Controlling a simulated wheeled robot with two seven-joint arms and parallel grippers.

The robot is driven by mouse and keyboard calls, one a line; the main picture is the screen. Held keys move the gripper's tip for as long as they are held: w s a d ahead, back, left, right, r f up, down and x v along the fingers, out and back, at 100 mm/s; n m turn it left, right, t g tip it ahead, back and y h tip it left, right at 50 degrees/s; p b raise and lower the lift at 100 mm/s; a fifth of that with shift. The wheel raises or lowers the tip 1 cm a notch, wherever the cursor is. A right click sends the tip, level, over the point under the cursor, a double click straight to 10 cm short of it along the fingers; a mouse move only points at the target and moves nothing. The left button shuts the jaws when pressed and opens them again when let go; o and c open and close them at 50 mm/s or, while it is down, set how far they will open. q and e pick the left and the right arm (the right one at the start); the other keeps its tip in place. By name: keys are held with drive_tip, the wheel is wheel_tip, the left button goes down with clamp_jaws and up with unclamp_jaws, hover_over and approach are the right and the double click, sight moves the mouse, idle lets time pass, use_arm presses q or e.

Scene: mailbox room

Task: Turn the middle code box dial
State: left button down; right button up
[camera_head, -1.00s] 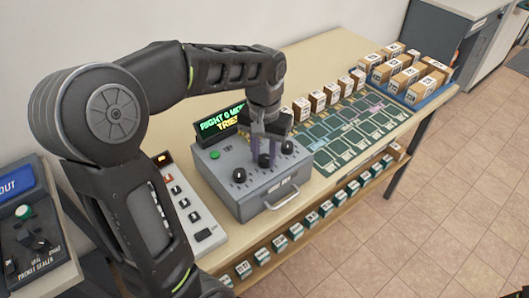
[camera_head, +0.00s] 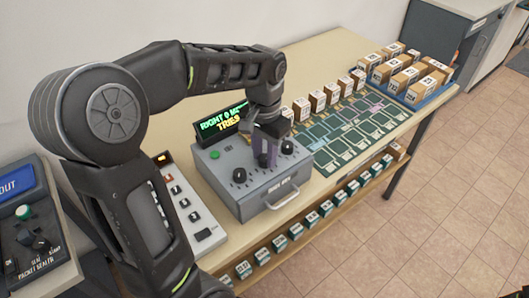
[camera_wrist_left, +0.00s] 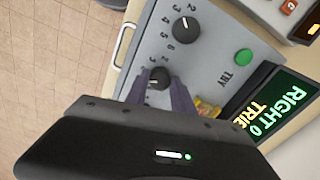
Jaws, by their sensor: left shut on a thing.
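The grey code box (camera_head: 216,175) sits on the table with a row of black dials on its top. The left dial (camera_head: 239,175) and the right dial (camera_head: 287,147) show clear of the gripper. My left gripper (camera_head: 266,163) points down over the middle of the row and hides the middle dial in the head view. In the left wrist view its purple fingers (camera_wrist_left: 160,84) are shut on the middle dial (camera_wrist_left: 157,76), one on each side. Numbers ring the dials.
A green TRY button (camera_head: 215,154) and a lit display (camera_head: 221,124) reading RIGHT and TRIES belong to the box. A handle (camera_head: 283,198) sticks out in front.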

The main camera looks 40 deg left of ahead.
sight(265, 157)
use_arm(q)
drive_tip(key=m, duration=0.5)
drive_tip(key=shift+m, duration=0.3)
drive_tip(key=m, duration=0.4)
drive_tip(key=shift+r, duration=0.1)
drive_tip(key=m, duration=0.5)
drive_tip(key=shift+m+p, duration=0.4)
drive_tip(key=m, duration=0.5)
drive_tip(key=c, duration=1.1)
unclamp_jaws()
wheel_tip(265, 157, up, 8)
drive_tip(key=shift+f, duration=0.15)
